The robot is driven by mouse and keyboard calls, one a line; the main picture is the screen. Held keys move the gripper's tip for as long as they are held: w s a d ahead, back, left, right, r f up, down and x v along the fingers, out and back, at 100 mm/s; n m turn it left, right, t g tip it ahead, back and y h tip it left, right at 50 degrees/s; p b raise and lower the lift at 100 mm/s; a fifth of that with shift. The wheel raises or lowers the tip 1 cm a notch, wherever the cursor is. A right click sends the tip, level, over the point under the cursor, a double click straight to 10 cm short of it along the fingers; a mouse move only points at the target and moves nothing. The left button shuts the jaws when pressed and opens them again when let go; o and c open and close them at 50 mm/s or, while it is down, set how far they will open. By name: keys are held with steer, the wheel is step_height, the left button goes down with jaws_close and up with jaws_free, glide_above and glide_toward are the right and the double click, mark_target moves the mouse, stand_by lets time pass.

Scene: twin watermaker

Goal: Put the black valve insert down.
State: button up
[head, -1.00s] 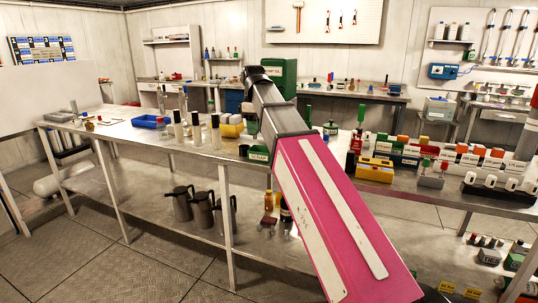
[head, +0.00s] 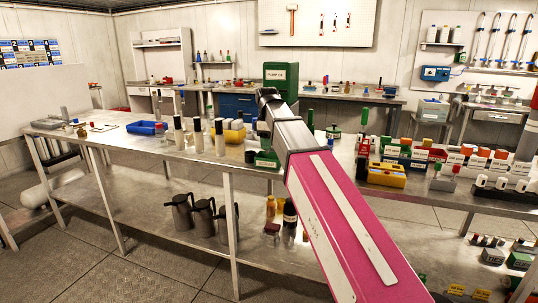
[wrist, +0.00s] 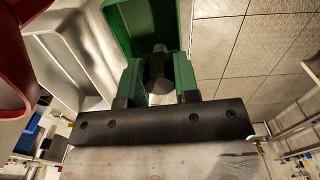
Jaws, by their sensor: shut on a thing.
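In the wrist view my gripper (wrist: 158,78) has its two green-faced fingers closed around the black valve insert (wrist: 157,66). Part of the insert is hidden between the fingers. An open green bin (wrist: 118,28) lies just beyond the fingertips, and the insert appears in front of its opening. I cannot tell whether the insert touches the bin. In the head view a small green bin marked SCRAP (head: 266,160) stands at the bench edge beside my arm. My gripper and the insert cannot be made out there.
The long metal bench (head: 120,140) carries several white-bodied bottles, a blue tray (head: 147,128) and a yellow block (head: 234,132). A green PUMP OIL container (head: 281,76) stands behind my arm. A yellow holder (head: 386,174) and labelled boxes stand to the right. A red object (wrist: 12,70) is close at left in the wrist view.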

steer(key=shift+w+d+f, duration=0.3)
steer(key=shift+w+f, duration=0.1)
steer(key=shift+w, duration=0.15)
steer(key=shift+f, duration=2)
steer(key=shift+f, duration=0.1)
steer(key=o, duration=0.6)
step_height(320, 180, up, 12)
steer(key=shift+r, duration=0.1)
